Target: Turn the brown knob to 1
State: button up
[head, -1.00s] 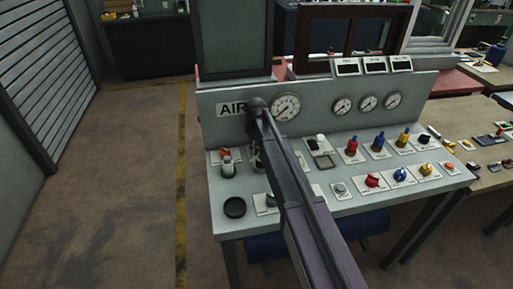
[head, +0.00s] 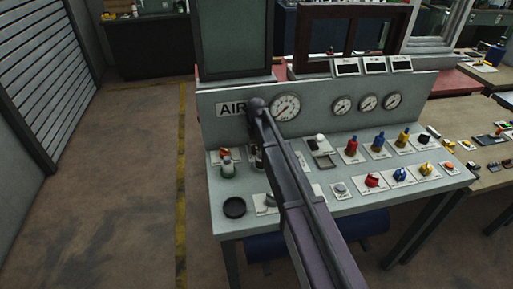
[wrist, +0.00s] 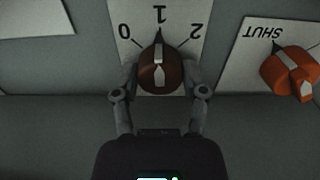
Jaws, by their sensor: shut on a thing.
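The brown knob (wrist: 158,75) is in the middle of the wrist view, on a white plate (wrist: 184,15) marked 0, 1 and 2. The figures appear upside down there. The white stripe on the knob runs nearly straight up the picture, in line with the 1. My gripper (wrist: 160,82) has one finger on each side of the knob and is shut on it. In the head view my arm covers most of the knob and gripper.
An orange knob (wrist: 288,72) on a plate marked SHUT is close to the right in the wrist view. In the head view, several red, blue and yellow knobs stand on the sloping panel (head: 300,222) to the right, below gauges (head: 285,107). A dark round cap (head: 235,207) is at front left.

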jog(key=shift+m, duration=0.3)
jog(key=o, duration=1.1)
jog(key=shift+o, duration=0.2)
